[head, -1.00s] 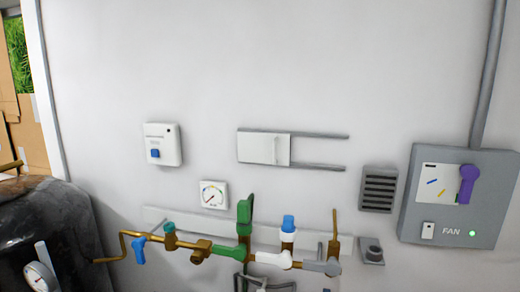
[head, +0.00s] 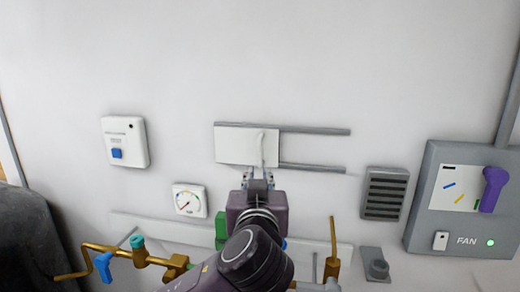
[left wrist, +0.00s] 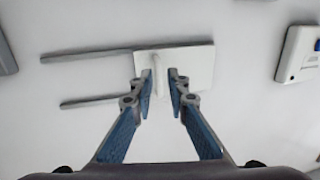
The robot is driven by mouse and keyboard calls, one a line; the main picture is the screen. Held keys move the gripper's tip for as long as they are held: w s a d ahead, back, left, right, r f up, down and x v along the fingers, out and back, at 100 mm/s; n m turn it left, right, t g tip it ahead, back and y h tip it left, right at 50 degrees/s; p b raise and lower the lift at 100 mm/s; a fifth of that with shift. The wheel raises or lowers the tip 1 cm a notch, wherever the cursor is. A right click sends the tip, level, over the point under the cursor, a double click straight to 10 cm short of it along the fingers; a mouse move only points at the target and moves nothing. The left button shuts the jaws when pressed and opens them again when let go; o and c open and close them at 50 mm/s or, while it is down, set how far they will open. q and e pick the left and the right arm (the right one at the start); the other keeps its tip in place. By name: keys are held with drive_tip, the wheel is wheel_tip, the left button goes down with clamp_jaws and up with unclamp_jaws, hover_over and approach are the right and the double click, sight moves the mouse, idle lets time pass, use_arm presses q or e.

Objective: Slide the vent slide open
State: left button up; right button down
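The vent slide is a white plate (head: 234,146) with a thin upright handle (head: 262,148) near its right edge. It sits at the left end of two grey horizontal rails (head: 315,131), with bare rail to its right. My left gripper (head: 258,177) is just below the handle in the head view. In the left wrist view, the plate (left wrist: 199,66) lies ahead and the handle (left wrist: 156,62) shows between the two spread fingertips (left wrist: 160,74). The gripper is open; I cannot tell whether a finger touches the handle. My right gripper is out of view.
Brass pipework with valves (head: 150,258) and a round gauge (head: 189,201) are below. A white box with a blue button (head: 124,141) is at left. A grey louvre (head: 384,193) and the fan box (head: 465,200) are at right. The wall above is clear.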

sight(260, 155)
use_arm(q)
drive_tip(key=r, duration=0.1)
drive_tip(key=w+r+p, duration=0.1)
drive_tip(key=shift+w+d+r+t, duration=0.15)
drive_tip(key=shift+w+r+t, duration=0.05)
drive_tip(key=shift+r+t, duration=0.1)
drive_tip(key=w+p, duration=0.2)
drive_tip(key=w, duration=0.3)
drive_tip(key=shift+w+f+p, duration=0.1)
drive_tip(key=shift+w+p, duration=0.25)
drive_tip(key=shift+w, duration=0.05)
drive_tip(key=shift+w+f, duration=0.1)
drive_tip(key=shift+w, duration=0.2)
drive_tip(key=shift+c, duration=0.7)
clamp_jaws()
